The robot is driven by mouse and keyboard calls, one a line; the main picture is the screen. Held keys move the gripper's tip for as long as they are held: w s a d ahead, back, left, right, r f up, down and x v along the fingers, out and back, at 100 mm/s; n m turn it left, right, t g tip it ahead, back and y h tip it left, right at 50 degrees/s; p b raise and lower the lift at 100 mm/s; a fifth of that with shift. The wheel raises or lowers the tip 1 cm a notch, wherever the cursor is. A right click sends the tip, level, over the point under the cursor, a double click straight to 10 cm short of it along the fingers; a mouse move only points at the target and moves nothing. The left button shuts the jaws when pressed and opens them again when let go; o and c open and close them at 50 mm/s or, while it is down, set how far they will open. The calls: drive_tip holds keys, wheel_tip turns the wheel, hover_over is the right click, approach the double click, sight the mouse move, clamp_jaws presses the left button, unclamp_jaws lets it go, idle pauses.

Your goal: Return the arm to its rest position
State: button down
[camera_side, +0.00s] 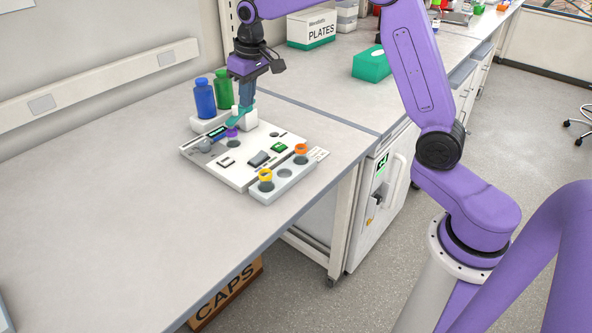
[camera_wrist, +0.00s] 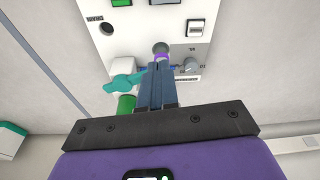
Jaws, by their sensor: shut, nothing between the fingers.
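My gripper (camera_side: 245,108) is over the far part of a white instrument panel (camera_side: 203,148), pointing down, with its fingers together and nothing between them. In the wrist view its fingers (camera_wrist: 160,68) end close to a purple-ringed round part (camera_wrist: 161,50), which also shows in the side view (camera_side: 232,132). A teal lever (camera_wrist: 124,87) on a white block lies just left of the fingers in the wrist view. I cannot tell whether the fingers touch the lever or the purple ring.
A blue bottle (camera_side: 205,98) and a green bottle (camera_side: 223,90) stand behind the panel. A grey holder (camera_side: 285,173) carries yellow and orange rings at the front. A green box (camera_side: 370,66) and a PLATES carton (camera_side: 311,30) stand farther back.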

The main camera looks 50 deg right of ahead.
drive_tip(key=s+a+n+g, duration=0.1)
drive_tip(key=s+a+n, duration=0.25)
drive_tip(key=s, duration=0.65)
drive_tip(key=s+a+n, duration=0.2)
drive_tip(key=s+a, duration=0.3)
drive_tip(key=s, duration=0.4)
drive_tip(key=s+d+f+n, duration=0.1)
drive_tip(key=s+d+n, duration=0.1)
drive_tip(key=s, duration=0.8)
drive_tip(key=s+d+f+n, duration=0.2)
drive_tip(key=s+d+n, duration=0.1)
drive_tip(key=s, duration=0.7)
drive_tip(key=shift+s+f+g, duration=0.15)
drive_tip(key=shift+s+g, duration=0.05)
drive_tip(key=shift+g, duration=0.2)
